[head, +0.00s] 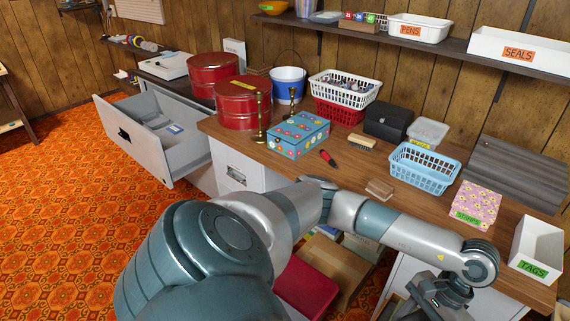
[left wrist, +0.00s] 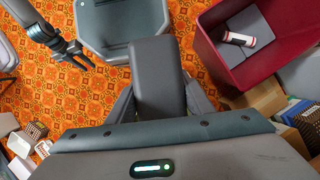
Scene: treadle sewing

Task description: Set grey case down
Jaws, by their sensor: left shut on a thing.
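In the left wrist view, the grey case (left wrist: 158,78) is a dark grey block with rounded edges, standing out between the fingers of my left gripper (left wrist: 160,108). The gripper is shut on it, and the case hangs over the patterned floor. In the head view, my left arm reaches across the front of the desk to the right; its gripper (head: 432,304) is partly cut off at the bottom edge, and I cannot make out the case there. My right gripper (left wrist: 82,55) shows at the upper left of the left wrist view, small, with its fingers apart and nothing between them.
The wooden desk (head: 345,178) holds a blue basket (head: 424,168), a flowered box (head: 297,135), a black case (head: 388,121) and a tags box (head: 537,248). A drawer (head: 140,150) stands open at left. A dark red bin (left wrist: 225,70) holding a red-and-white cylinder (left wrist: 238,39) lies beside the case.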

